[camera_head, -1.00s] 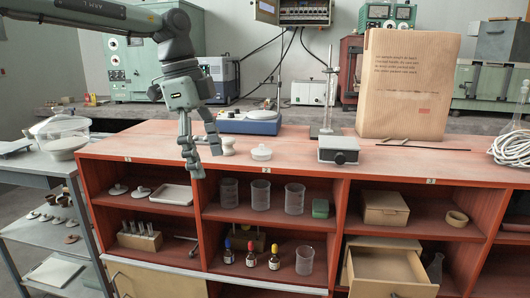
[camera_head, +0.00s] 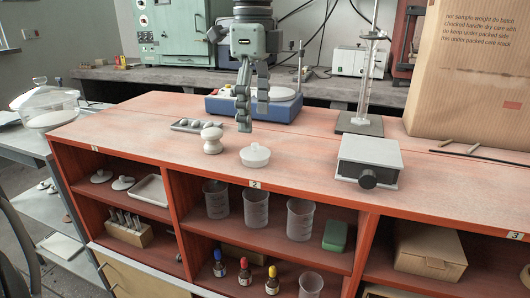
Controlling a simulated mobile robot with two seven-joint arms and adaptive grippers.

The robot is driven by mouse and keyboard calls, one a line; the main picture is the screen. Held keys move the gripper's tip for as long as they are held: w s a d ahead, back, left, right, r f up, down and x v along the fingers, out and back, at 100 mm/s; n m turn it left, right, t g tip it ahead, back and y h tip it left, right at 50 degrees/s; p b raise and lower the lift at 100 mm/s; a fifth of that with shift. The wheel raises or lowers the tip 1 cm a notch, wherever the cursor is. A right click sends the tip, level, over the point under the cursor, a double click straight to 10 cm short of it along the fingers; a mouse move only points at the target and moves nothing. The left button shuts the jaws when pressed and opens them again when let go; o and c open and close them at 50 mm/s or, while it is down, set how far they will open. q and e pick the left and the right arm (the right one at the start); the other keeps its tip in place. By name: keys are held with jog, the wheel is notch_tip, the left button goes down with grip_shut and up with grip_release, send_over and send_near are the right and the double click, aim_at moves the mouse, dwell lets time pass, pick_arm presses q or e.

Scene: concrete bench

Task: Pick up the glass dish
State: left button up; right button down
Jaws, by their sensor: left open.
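A clear glass dish (camera_head: 46,98) with a lid stands on the grey side table at the far left, with something white at its bottom. My left gripper (camera_head: 253,113) comes down from the top middle, fingers pointing down and apart, with nothing between them. It is well to the right of the glass dish, above the red bench top. A small white lidded pot (camera_head: 255,156) stands just in front of and below its fingers, apart from them. My right gripper is not in view.
A white knobbed piece (camera_head: 211,139) and a small grey tray (camera_head: 196,125) stand left of the gripper. A blue-based device (camera_head: 225,105) is behind it. A grey box (camera_head: 368,160), a glass-column stand (camera_head: 359,122) and a large carton (camera_head: 470,75) are to the right.

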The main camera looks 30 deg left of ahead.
aim_at(255, 144)
pick_arm(q)
jog(key=f, duration=0.5)
jog(key=shift+s+d+f+p, duration=0.1)
jog(key=shift+s+f+p, duration=0.2)
jog(key=shift+f+p, duration=0.1)
jog(key=shift+f, duration=0.45)
jog(key=shift+w, duration=0.1)
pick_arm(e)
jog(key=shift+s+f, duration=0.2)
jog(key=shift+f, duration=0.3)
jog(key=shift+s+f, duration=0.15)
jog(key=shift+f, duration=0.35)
pick_arm(q)
jog(key=c, duration=1.2)
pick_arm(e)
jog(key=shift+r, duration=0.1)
